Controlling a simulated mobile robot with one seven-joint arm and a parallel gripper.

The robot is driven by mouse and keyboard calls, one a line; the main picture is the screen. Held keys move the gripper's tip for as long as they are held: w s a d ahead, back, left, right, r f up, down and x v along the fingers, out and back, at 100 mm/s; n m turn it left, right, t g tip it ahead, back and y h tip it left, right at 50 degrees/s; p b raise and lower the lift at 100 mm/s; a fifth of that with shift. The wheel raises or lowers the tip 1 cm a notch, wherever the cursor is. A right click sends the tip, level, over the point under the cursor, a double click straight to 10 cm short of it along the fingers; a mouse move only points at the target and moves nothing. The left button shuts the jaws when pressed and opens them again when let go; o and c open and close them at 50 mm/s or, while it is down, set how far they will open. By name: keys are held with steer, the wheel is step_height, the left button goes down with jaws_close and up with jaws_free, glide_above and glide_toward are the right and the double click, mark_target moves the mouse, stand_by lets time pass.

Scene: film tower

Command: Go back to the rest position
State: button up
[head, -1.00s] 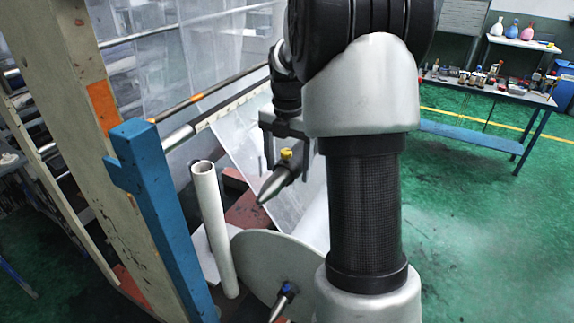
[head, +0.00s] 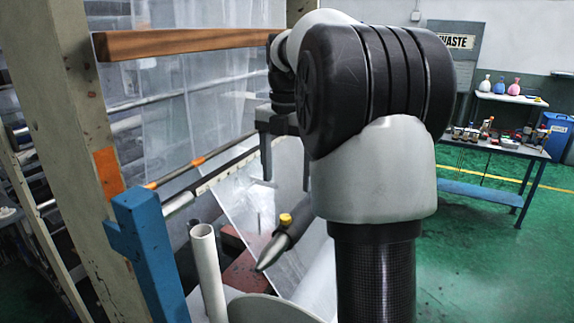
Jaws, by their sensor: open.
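My gripper (head: 286,184) points down in the middle of the head view, partly hidden behind my own arm. Its two fingers are apart, and only clear film shows between them. The gripper is above a grey metal cone with a yellow knob (head: 285,238) and does not appear to touch it. My arm hides much of what lies to the right of the gripper.
A blue post (head: 150,255) and a tall beige post (head: 75,130) stand on the left. A white tube (head: 207,270) stands upright near the cone. A brown beam (head: 185,42) crosses above. A blue table (head: 500,150) with small items stands at the right, with open green floor before it.

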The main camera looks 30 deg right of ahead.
steer(key=s+a+r+m+t, duration=0.3)
steer(key=s+a+r+m, duration=0.1)
steer(key=s+a+m, duration=0.75)
steer(key=s+a+f+m+t+p, duration=0.1)
steer(key=s+a+f+m+t, duration=0.1)
steer(key=s+f+m, duration=0.5)
steer(key=shift+s+a+m+t+p, duration=0.3)
steer(key=shift+s+a+m, duration=0.3)
steer(key=shift+s+m, duration=2.05)
steer(key=shift+w+m, duration=0.65)
steer(key=shift+m, duration=0.05)
